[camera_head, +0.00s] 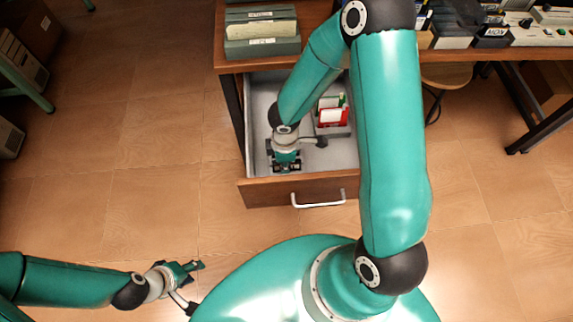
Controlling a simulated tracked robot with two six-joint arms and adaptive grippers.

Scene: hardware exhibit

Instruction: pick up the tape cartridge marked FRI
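I cannot make out a cartridge marked FRI. A cartridge (493,34) with a label that seems to read MON, upside down, stands on the desk at the top right. My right gripper (285,168) points down inside the open drawer (262,92), at its front left. A dark shape shows at its fingers, and I cannot tell whether it is the fingers alone or something held. My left gripper (199,286) is open and empty over the floor at the lower left.
A grey holder (331,130) with red, white and green items stands in the drawer, right of my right gripper. The drawer front has a white handle (318,204). Green boxes (262,46) lie on the desk's left end. My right arm hides part of the drawer and desk.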

